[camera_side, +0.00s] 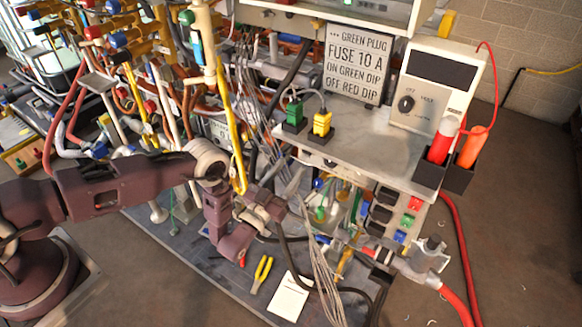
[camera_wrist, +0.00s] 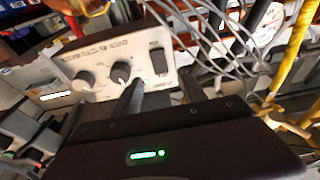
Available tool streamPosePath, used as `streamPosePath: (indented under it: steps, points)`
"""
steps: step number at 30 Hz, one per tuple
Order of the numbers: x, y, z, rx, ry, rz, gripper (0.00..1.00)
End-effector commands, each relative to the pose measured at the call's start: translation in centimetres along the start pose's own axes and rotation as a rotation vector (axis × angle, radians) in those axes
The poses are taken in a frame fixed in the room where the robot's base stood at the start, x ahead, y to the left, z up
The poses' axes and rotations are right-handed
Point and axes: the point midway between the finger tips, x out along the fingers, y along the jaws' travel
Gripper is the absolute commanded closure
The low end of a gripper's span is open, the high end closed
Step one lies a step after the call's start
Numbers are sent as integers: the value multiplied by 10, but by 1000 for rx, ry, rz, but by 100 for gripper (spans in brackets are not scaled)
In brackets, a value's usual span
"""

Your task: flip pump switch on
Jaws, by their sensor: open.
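In the wrist view a pale control panel (camera_wrist: 110,70) faces me, tilted in the picture. I cannot tell whether a finger touches the panel. In the side view my gripper (camera_side: 266,203) is low among hoses and wires.
Grey wires (camera_wrist: 205,35) and a yellow pipe (camera_wrist: 297,50) run close on the right in the wrist view. In the side view a metal shelf (camera_side: 375,150) holds green and yellow plugs. Yellow-handled pliers (camera_side: 261,273) and white paper (camera_side: 290,297) lie below.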

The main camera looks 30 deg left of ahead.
Motion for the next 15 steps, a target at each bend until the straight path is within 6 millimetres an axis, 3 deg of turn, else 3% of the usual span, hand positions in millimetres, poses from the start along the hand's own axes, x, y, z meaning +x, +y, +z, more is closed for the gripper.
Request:
streamPosePath:
  steps: [5, 8, 10, 13, 15]
  points:
    - [15, -2, 1, 18, -66, -14, 51]
    - [44, -12, 4, 71, -289, -66, 51]
    - [51, -22, 3, 104, -491, -109, 51]
    - [32, -38, -10, 118, -799, -172, 51]
    - [-4, -44, -31, 95, -1041, -205, 51]
